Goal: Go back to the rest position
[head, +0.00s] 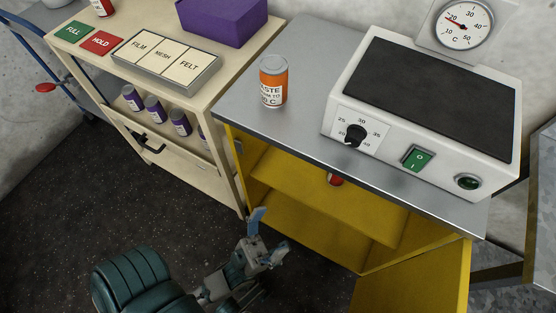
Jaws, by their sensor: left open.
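My left gripper (266,238) is low in the head view, in front of the yellow cabinet (330,200). Its two fingers are spread and nothing is between them. The green padded part of my arm shows at the bottom left. My right gripper is out of the picture. An orange can with a white label (273,81) stands upright on the grey worktop (305,50), well apart from the gripper.
A white heating unit (430,100) with a dial, a green switch and a gauge (464,24) sits on the worktop. The yellow cabinet door (415,285) hangs open at the lower right. A beige cabinet (215,65) at left holds a purple box (222,20) and several purple cans.

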